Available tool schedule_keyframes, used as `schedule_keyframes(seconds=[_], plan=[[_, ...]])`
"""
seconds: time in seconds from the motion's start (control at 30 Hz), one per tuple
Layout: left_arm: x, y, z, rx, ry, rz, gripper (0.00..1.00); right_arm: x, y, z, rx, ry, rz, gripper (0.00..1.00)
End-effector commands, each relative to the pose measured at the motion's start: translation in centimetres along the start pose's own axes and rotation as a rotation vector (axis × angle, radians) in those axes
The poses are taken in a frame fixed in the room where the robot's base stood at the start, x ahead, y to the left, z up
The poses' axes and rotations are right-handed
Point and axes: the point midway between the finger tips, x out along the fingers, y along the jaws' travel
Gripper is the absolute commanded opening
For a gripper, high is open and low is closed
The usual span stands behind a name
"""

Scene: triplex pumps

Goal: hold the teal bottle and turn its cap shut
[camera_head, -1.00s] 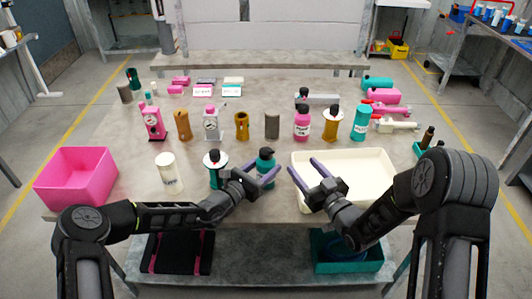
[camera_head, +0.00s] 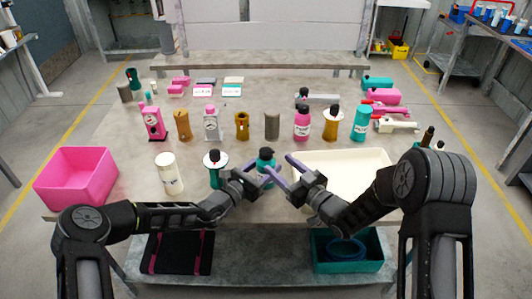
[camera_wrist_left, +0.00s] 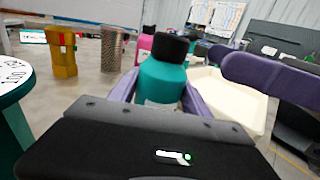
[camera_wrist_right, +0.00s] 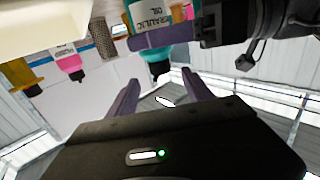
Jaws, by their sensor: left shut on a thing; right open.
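The teal bottle (camera_head: 264,164) with a black cap (camera_head: 267,151) stands upright at the front middle of the table. My left gripper (camera_head: 264,176) is shut around its body. The left wrist view shows the teal bottle (camera_wrist_left: 162,82) between the purple fingers, with the black cap (camera_wrist_left: 170,47) on top. My right gripper (camera_head: 279,164) is open and empty, just right of the bottle. In the right wrist view, which is upside down, the bottle (camera_wrist_right: 152,20) bears a "HYDRAULIC OIL" label, and its cap end points toward the gap between my right fingers (camera_wrist_right: 158,88).
A white bottle (camera_head: 168,173) and a pink bin (camera_head: 78,177) are farther left. A cream tray (camera_head: 375,160) lies right, behind my right arm. Several bottles stand in a row behind.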

Motion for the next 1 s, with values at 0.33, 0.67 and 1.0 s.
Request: schedule_keyframes(seconds=[0.33,0.67,1.0], plan=[[0.0,0.0,0.0,0.0,0.0,0.0,0.0,6.4,-0.1,0.0,-0.001,0.001,-0.001,0.59],[0.0,0.0,0.0,0.0,0.0,0.0,0.0,7.9,0.0,0.0,0.0,0.0,0.0,0.59],[0.0,0.0,0.0,0.0,0.0,0.0,0.0,7.8,0.0,0.0,0.0,0.001,0.0,0.42]])
